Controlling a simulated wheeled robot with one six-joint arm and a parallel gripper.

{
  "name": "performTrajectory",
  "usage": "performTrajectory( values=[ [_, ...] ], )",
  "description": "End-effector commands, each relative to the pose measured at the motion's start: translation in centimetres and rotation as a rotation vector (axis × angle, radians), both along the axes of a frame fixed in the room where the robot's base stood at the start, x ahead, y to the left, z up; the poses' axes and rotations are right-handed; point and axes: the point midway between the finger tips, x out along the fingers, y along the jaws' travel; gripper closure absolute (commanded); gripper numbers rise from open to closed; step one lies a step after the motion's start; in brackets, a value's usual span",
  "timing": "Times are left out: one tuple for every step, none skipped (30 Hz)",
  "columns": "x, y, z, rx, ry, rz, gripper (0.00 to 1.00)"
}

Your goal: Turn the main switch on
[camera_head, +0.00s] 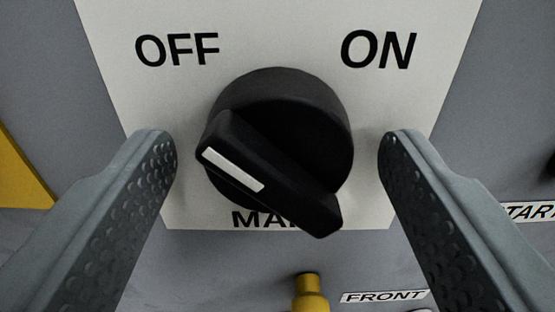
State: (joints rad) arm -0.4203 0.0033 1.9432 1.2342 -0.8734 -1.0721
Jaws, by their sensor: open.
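The main switch (280,150) is a black rotary knob in the middle of the view, on a white label plate (270,35). The plate reads OFF at upper left and ON at upper right, with a partly hidden word starting "MA" below. The knob's raised handle runs from upper left to lower right. Its white mark (233,169) is at the left end, on the OFF side. My gripper (278,150) is open, with one grey dimpled finger on each side of the knob. A gap shows between each finger and the knob.
A grey panel surrounds the plate. Below the knob is a small yellow-brass part (309,293) beside a FRONT label (385,297). A partly cut-off label ending "TAR" (530,212) is at the right edge. A yellow surface (18,175) is at the left edge.

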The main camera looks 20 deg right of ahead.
Motion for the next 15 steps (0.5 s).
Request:
performTrajectory(
  values=[
    [-0.01,0.0,0.0,0.0,0.0,0.0,0.33],
    [-0.01,0.0,0.0,0.0,0.0,0.0,0.35],
    [-0.01,0.0,0.0,0.0,0.0,0.0,0.43],
    [-0.02,0.0,0.0,0.0,0.0,0.0,0.49],
    [-0.02,0.0,0.0,0.0,0.0,0.0,0.55],
    [-0.02,0.0,0.01,0.0,0.0,0.0,0.63],
    [-0.02,0.0,0.0,0.0,0.0,0.0,0.69],
    [-0.02,0.0,0.01,0.0,0.0,0.0,0.74],
    [-0.02,0.0,0.01,0.0,0.0,0.0,0.78],
    [-0.02,0.0,0.01,0.0,0.0,0.0,0.78],
    [-0.02,0.0,0.01,0.0,0.0,0.0,0.78],
    [-0.03,0.0,0.01,0.002,-0.001,0.0,0.78],
    [-0.03,0.0,0.01,0.004,-0.002,0.0,0.78],
    [-0.03,0.0,0.01,0.006,-0.002,0.0,0.78],
    [-0.03,0.0,0.01,0.011,-0.005,0.0,0.78]
  ],
)
